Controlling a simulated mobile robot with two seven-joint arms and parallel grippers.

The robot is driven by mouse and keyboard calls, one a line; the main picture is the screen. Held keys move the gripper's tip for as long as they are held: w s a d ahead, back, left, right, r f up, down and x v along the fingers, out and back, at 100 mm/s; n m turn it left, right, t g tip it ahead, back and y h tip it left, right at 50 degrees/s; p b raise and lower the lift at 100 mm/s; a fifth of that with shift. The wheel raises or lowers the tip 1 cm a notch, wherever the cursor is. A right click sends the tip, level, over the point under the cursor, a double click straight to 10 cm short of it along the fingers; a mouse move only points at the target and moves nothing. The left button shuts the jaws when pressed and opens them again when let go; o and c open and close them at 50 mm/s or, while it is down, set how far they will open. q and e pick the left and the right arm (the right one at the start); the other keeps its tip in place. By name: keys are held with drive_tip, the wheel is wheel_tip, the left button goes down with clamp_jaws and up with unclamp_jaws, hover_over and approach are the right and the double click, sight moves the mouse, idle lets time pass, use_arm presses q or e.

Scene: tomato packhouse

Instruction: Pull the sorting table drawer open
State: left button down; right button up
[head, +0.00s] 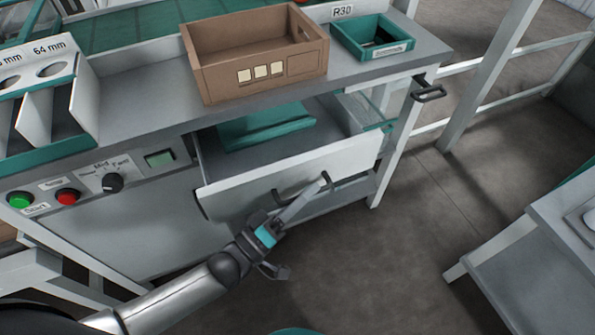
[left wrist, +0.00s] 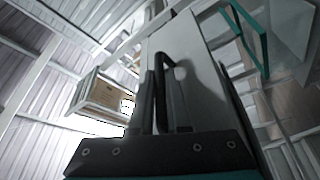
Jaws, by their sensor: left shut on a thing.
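The sorting table drawer (head: 350,158) stands partly out from under the sorting table (head: 150,108). Its pale front faces me, and its inside shows with a teal piece (head: 265,128) in it. My left gripper (head: 318,186) reaches up from below to the drawer front and is shut on its dark drawer handle (head: 277,197). In the left wrist view, the black drawer handle (left wrist: 162,62) sits between the two fingers, close to the pale drawer front (left wrist: 205,85). The fingers partly hide the handle. My right gripper is not in view.
On the table stand a brown crate (head: 200,82) and a small teal tray (head: 372,50). A control panel with green button (head: 19,200), red button (head: 68,197) and dial (head: 113,183) is at left. Another dark handle (head: 430,92) sticks out right. Floor (head: 420,230) before the drawer is clear.

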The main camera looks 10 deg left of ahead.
use_arm(q)
drive_tip(key=s+d+p, duration=0.2)
drive_tip(key=s+d, duration=0.4)
drive_tip(key=s, duration=0.3)
drive_tip(key=shift+s+d, duration=0.35)
drive_tip(key=shift+s, duration=0.05)
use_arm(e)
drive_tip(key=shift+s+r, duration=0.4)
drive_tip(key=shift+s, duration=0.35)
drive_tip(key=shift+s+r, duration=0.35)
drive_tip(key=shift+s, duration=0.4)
use_arm(q)
drive_tip(key=c, duration=0.9)
unclamp_jaws()
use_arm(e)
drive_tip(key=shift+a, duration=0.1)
use_arm(q)
drive_tip(key=shift+a, duration=0.1)
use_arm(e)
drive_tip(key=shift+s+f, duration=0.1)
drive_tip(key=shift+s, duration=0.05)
